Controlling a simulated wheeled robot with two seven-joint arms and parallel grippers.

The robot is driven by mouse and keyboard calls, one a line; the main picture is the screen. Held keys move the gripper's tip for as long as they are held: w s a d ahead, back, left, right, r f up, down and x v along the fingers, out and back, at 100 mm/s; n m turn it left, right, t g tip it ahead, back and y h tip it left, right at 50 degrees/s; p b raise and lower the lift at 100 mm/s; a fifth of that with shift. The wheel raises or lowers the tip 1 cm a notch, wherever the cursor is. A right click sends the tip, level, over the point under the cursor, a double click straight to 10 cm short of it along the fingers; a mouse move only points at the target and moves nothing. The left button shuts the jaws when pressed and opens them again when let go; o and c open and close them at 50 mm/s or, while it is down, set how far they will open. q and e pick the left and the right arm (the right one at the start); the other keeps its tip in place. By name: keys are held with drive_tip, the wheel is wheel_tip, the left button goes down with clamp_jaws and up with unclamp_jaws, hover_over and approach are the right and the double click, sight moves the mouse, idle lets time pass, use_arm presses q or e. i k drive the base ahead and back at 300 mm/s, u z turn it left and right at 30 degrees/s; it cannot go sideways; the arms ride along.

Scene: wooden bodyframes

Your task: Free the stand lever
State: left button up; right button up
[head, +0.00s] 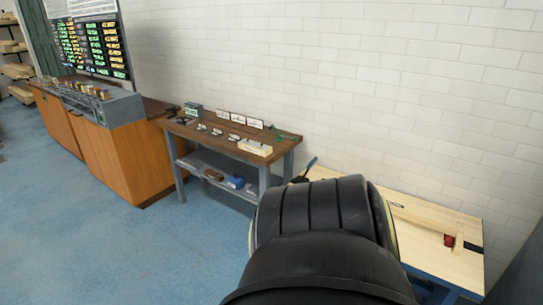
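I cannot tell for sure which part is the stand lever. A thin blue handle (310,164) sticks up at the far left end of the pale wooden bench (420,208), with a dark part at its foot. On the bench's right side a long wooden bar (420,222) lies near a red piece (449,240) and a black piece (474,247). A large black part of my own arm covers the bench's left and middle, hiding what lies there. Neither of my grippers shows.
A dark-topped workbench (222,136) with small items and a lower shelf (228,175) stands left of the pale bench. Farther left is an orange-brown cabinet (135,160) with a grey console (118,108). The blue floor (110,245) is clear at front left; a white brick wall (330,80) stands behind.

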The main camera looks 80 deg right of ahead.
sight(312, 162)
drive_tip(key=z, duration=0.45)
drive_tip(key=i, duration=2)
drive_tip(key=z, duration=3.4)
